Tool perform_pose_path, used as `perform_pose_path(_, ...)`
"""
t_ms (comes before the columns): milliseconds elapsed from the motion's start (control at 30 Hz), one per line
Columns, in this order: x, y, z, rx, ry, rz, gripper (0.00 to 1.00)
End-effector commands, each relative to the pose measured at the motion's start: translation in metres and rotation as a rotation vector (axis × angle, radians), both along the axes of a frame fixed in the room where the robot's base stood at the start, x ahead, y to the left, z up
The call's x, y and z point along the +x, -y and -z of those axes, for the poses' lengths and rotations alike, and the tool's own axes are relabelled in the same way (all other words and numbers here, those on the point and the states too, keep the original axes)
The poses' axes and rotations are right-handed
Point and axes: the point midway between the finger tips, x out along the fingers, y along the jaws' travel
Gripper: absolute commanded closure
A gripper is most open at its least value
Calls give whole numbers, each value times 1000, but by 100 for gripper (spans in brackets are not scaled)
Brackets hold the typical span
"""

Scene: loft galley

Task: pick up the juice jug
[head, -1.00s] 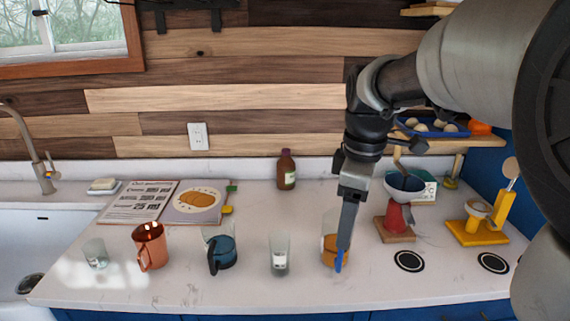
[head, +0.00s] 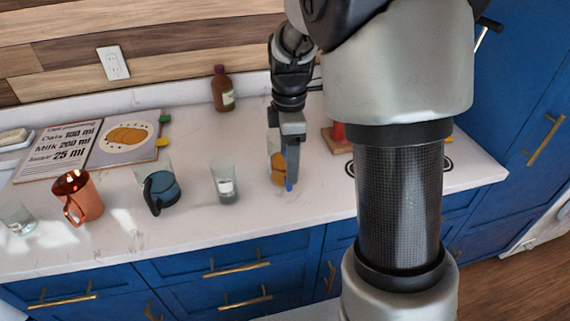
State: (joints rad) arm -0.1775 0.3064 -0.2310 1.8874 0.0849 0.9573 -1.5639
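The juice jug (head: 276,160) is a clear vessel with orange liquid, upright on the white counter near its front edge. My gripper (head: 290,178) points down at the jug's right side and covers part of it. A small blue piece shows at the fingertip; I cannot tell whether it belongs to the jug's handle or to the finger. Only one finger outline shows, so I cannot tell whether the gripper is open or shut on the jug.
Left of the jug stand a clear glass (head: 224,183), a blue-filled jug with a black handle (head: 161,190), a copper mug (head: 77,198) and another glass (head: 16,217). My arm hides the counter's right part.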

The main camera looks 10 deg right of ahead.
Motion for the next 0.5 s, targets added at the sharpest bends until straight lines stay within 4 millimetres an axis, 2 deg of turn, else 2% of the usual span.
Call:
perform_pose_path(167, 0, 0, 11, -1, -1, 0, 36)
perform_pose_path(500, 0, -1, 56, 0, -2, 0, 36)
